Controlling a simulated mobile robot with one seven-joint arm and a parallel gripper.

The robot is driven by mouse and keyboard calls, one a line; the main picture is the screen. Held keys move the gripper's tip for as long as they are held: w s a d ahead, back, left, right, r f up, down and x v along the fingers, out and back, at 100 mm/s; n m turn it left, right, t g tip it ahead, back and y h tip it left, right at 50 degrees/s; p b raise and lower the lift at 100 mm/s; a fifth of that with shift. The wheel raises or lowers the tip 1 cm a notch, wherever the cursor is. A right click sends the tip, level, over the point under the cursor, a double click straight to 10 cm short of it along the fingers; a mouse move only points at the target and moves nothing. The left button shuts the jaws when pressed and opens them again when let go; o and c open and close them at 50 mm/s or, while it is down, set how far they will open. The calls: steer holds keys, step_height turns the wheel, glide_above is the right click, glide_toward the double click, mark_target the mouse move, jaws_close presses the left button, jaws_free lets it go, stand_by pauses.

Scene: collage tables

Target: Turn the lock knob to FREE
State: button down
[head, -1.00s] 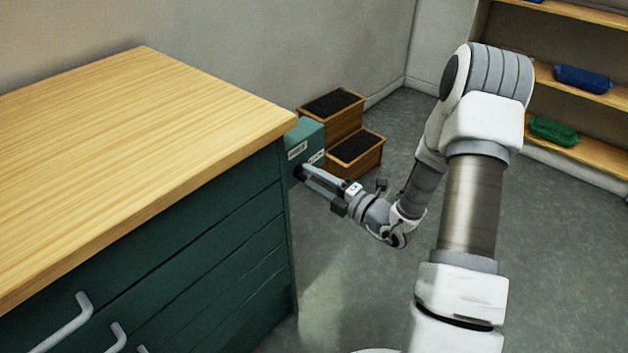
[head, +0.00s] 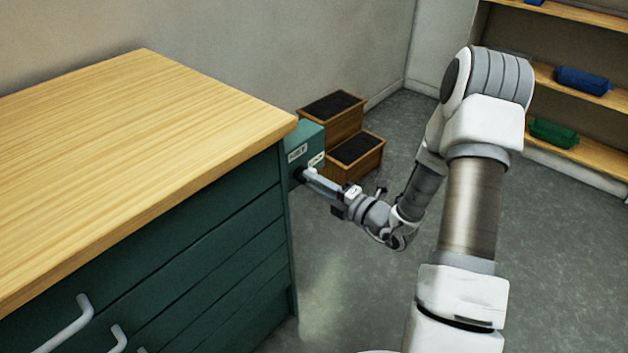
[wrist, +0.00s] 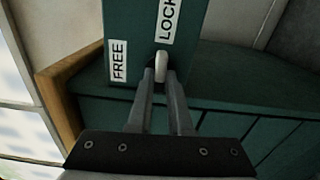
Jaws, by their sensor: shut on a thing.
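The teal lock box (head: 310,137) is fixed to the end of the green cabinet. It carries two white labels, clear in the wrist view: FREE (wrist: 119,60) and LOCK (wrist: 167,20). The pale lock knob (wrist: 161,65) sits between my fingertips in the wrist view, its visible end toward the LOCK label and away from FREE. My gripper (wrist: 160,76) is shut on the knob, one finger on each side. In the head view my gripper (head: 306,175) reaches the box face from the right. The knob's base is hidden by my fingers.
The cabinet's wooden top (head: 140,140) stands close at the left, with drawer handles (head: 68,325) in front. A two-step stool (head: 345,150) is behind the box. A shelf (head: 570,85) with blue and green items stands far right. The floor between is clear.

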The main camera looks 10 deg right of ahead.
steer(key=shift+n+p, duration=0.55)
steer(key=shift+n, duration=8.05)
steer(key=c, duration=0.8)
jaws_free()
steer(key=shift+c, duration=0.2)
steer(key=p+v, duration=0.3)
steer(key=v, duration=1.4)
steer(key=shift+s+d, duration=0.15)
